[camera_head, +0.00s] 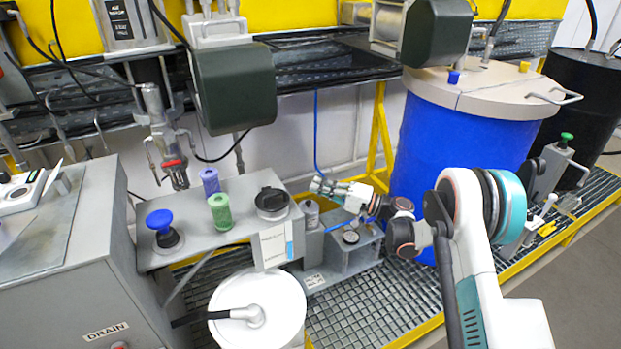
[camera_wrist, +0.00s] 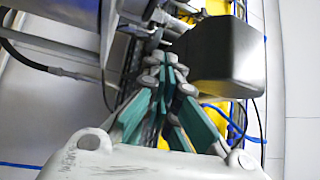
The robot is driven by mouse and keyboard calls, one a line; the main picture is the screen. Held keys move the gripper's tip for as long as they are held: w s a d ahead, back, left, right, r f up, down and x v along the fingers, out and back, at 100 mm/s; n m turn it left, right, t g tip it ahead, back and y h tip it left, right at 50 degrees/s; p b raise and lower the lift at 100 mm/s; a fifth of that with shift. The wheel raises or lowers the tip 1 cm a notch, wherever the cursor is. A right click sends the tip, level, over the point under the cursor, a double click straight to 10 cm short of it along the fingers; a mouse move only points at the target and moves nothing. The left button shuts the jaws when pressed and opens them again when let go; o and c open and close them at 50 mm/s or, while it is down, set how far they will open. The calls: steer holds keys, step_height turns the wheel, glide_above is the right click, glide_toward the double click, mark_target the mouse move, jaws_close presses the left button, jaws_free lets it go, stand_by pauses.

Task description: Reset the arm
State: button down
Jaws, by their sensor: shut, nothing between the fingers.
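My gripper (camera_head: 320,187) is at the end of my white and teal arm, which reaches in from the lower right. It points left, in front of the blue drum and to the right of the grey bench with the knobs. In the wrist view my gripper (camera_wrist: 165,68) shows its green-padded fingers drawn together, with nothing between them. It appears to hang in free air, apart from the things around it.
A blue drum (camera_head: 445,140) with a beige lid stands behind my arm. A grey bench (camera_head: 240,195) holds a blue knob (camera_head: 162,222), a purple cylinder (camera_head: 209,181) and a green cylinder (camera_head: 220,210). A white round container (camera_head: 262,300) stands in front. A dark motor housing (camera_head: 235,88) hangs above.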

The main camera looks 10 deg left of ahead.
steer(key=s+d+r+t+h, duration=0.2)
steer(key=d+r+h, duration=0.3)
steer(key=r, duration=0.5)
steer(key=s+d+r+m+t+h, duration=0.1)
steer(key=s+d+r+h, duration=0.4)
steer(key=s+d+r, duration=0.3)
steer(key=s+d+f+t+h, duration=0.1)
steer(key=s+d+h, duration=0.4)
steer(key=s+d, duration=0.6)
steer(key=s+d+f+t+h, duration=0.1)
steer(key=s+d+h, duration=0.3)
steer(key=s+d, duration=0.7)
steer(key=s+f, duration=0.1)
steer(key=s, duration=0.5)
steer(key=shift+s+d+f+t+h, duration=0.25)
steer(key=shift+d+f+t+h, duration=0.15)
steer(key=shift+a, duration=0.15)
